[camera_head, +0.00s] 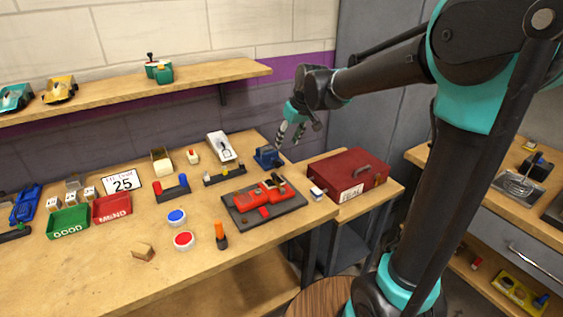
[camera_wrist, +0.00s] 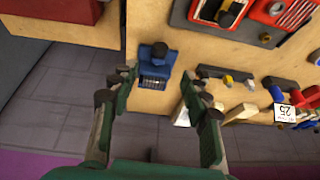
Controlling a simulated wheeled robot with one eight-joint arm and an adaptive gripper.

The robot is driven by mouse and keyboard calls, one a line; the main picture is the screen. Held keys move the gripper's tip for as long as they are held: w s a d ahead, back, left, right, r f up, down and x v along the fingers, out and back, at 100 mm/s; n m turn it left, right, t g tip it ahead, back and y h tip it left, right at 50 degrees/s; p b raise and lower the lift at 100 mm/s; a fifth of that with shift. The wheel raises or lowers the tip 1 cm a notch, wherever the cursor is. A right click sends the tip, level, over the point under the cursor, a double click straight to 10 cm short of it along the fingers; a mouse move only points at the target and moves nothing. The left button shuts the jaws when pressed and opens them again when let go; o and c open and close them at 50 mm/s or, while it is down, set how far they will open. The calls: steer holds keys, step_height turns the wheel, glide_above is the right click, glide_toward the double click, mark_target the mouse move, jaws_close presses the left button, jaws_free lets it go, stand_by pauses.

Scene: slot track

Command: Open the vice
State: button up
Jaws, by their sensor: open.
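A small blue device with a dark top, which looks like the vice (camera_head: 267,157), stands at the back right edge of the workbench. In the wrist view the blue vice (camera_wrist: 153,70) has a black knob and a ribbed light part. My gripper (camera_head: 291,133) is above and slightly right of it, pointing down. In the wrist view my gripper (camera_wrist: 158,80) has its two fingers spread, with the vice showing between the fingertips. The gripper is empty. Whether the vice's jaws are apart cannot be made out.
A red fixture on a black plate (camera_head: 288,219) lies just in front of the vice. A white-topped device (camera_head: 222,147) stands left of it. A red toolbox (camera_head: 347,174) sits on the lower surface to the right.

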mark_target(277, 164)
steer(key=x, duration=1.3)
steer(key=shift+a, duration=0.1)
jaws_close()
steer(key=shift+s+a+h, duration=0.1)
steer(key=shift+s+h, duration=0.05)
steer(key=shift+h, duration=0.15)
steer(key=shift+s+a+n+t+h, duration=0.1)
steer(key=shift+n+t+h, duration=0.1)
steer(key=shift+t+h, duration=0.3)
steer(key=shift+a+n+t+h, duration=0.15)
steer(key=shift+n+t+h, duration=0.05)
steer(key=shift+t+h, duration=0.25)
steer(key=shift+s+a+f+n+t+h, duration=0.1)
steer(key=shift+n+t+h, duration=0.1)
steer(key=shift+t+h, duration=0.55)
steer(key=shift+s+n+t+h, duration=0.15)
steer(key=shift+t+h, duration=0.25)
steer(key=shift+h, duration=0.5)
steer(key=shift+w, duration=0.1)
